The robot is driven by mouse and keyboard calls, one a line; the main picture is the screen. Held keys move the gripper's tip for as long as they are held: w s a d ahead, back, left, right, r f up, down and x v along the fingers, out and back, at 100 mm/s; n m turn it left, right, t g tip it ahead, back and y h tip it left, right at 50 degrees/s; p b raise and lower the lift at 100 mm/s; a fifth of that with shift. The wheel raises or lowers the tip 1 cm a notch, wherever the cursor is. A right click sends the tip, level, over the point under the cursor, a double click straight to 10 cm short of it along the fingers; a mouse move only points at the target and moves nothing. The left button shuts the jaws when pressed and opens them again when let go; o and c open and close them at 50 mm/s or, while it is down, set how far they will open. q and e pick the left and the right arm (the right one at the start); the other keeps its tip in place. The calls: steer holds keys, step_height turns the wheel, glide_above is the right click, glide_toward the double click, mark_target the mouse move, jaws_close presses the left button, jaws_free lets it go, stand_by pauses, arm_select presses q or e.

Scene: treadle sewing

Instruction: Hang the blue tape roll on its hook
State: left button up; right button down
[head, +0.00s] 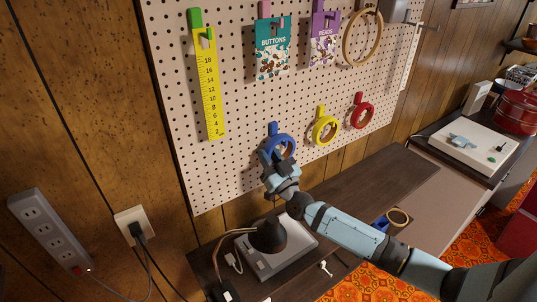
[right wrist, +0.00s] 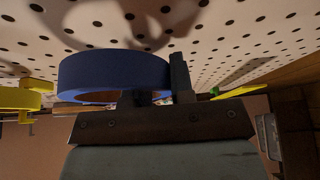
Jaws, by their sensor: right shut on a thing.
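The blue tape roll (head: 287,139) is at the pegboard, just below and around the lower part of a blue hook (head: 273,128). Whether its weight rests on the hook cannot be told. My right gripper (head: 269,161) is shut on the roll's lower left side, reaching up from below. In the right wrist view the blue roll (right wrist: 112,68) stands close to the board, with a dark finger (right wrist: 180,75) beside it. The roll's contact with the hook is hidden there. My left gripper is not in view.
Yellow (head: 325,126) and red (head: 363,112) rolls hang to the right. A yellow ruler (head: 209,90) hangs to the left, with packets and a wooden hoop (head: 363,40) above.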

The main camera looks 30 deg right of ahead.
steer(key=c, duration=0.9)
jaws_free()
